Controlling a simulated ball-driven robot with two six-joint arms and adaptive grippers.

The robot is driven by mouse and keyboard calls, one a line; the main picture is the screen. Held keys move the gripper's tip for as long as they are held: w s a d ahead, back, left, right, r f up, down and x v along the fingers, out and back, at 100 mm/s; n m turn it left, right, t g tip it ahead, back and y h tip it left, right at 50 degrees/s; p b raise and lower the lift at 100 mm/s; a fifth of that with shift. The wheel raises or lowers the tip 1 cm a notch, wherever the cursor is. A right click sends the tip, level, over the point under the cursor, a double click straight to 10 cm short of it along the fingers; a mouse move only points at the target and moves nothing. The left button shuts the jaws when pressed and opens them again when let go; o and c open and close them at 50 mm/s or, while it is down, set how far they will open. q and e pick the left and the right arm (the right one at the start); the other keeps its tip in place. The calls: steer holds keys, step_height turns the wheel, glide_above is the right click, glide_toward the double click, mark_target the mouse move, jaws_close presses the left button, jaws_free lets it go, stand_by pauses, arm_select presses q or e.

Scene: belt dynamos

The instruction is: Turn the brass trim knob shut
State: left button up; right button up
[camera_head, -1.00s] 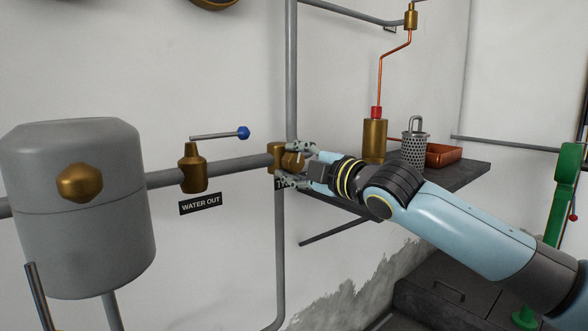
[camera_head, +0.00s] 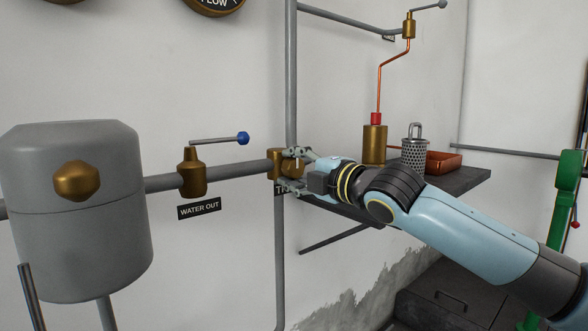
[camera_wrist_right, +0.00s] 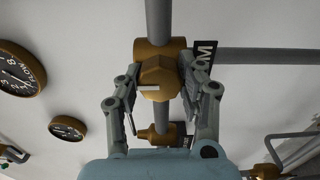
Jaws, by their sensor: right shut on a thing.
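The brass trim knob (camera_wrist_right: 159,77) shows in the right wrist view as a faceted brass knob with a pale bar mark on its face. It sits on a brass fitting on the grey pipe. In the head view the knob (camera_head: 292,168) is partly covered by my right gripper (camera_head: 294,172). In the wrist view my right gripper (camera_wrist_right: 160,90) has one finger on each side of the knob and is shut on it. A black label (camera_head: 279,191) below the fitting is partly hidden. My left gripper is not in view.
A brass valve with a blue-tipped lever (camera_head: 192,172) is on the pipe to the left, above a WATER OUT label. A grey tank (camera_head: 75,230) stands further left. A dark shelf (camera_head: 460,182) behind my arm holds a brass cylinder, a perforated basket and a copper tray.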

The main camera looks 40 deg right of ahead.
steer(key=o, duration=1.2)
steer(key=s, duration=1.2)
steer(key=shift+d, duration=0.45)
steer(key=shift+f, duration=0.1)
